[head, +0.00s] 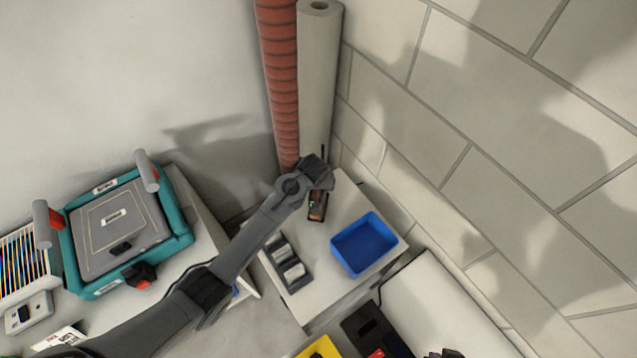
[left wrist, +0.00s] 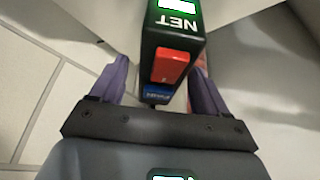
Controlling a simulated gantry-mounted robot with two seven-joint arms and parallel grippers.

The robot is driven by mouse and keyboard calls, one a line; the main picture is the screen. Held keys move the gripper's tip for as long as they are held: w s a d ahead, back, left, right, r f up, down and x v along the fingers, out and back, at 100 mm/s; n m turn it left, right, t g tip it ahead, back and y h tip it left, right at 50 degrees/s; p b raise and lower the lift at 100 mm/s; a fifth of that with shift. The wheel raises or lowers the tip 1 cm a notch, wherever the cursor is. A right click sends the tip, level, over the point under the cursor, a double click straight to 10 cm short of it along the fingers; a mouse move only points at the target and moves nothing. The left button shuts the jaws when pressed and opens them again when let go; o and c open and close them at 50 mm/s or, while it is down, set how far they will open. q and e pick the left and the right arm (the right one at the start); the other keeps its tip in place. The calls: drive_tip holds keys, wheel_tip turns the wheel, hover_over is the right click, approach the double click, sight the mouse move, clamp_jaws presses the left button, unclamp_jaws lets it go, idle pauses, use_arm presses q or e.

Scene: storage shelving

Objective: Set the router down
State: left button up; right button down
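The router (head: 316,206) is a small dark box with a green light, an orange-red patch and a thin antenna. In the head view it is at the back of the white shelf top, at the foot of two upright rolls. In the left wrist view the router (left wrist: 175,50) shows a NET label, a red button and a blue one. My left gripper (head: 320,182) is over it, its purple fingers (left wrist: 158,85) on either side. A gap shows between the left finger and the router, so the fingers look open around it. Whether its underside touches the shelf is hidden.
A blue bin (head: 364,268) stands right of the router on the white shelf top (head: 318,252), and a dark tray (head: 272,258) stands in front. The red roll (head: 279,85), grey roll (head: 319,80) and block wall (head: 440,180) are close behind. A teal-framed press (head: 180,215) is at left.

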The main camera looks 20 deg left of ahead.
use_arm(q)
drive_tip(key=shift+r, duration=0.15)
drive_tip(key=shift+r, duration=0.25)
drive_tip(key=v, duration=1.1)
drive_tip(key=shift+s+d+r, duration=0.1)
drive_tip(key=shift+r, duration=0.05)
drive_tip(key=s+a+f+m, duration=0.2)
drive_tip(key=s, duration=1.3)
drive_tip(key=s+a+f+m+g+h, duration=0.1)
drive_tip(key=s+a+f+m, duration=0.1)
drive_tip(key=s, duration=1.4)
drive_tip(key=shift+s+f, duration=0.2)
drive_tip(key=shift+f, duration=0.05)
drive_tip(key=shift+r, duration=0.1)
wheel_tip(320, 180, up, 7)
drive_tip(key=p, duration=0.6)
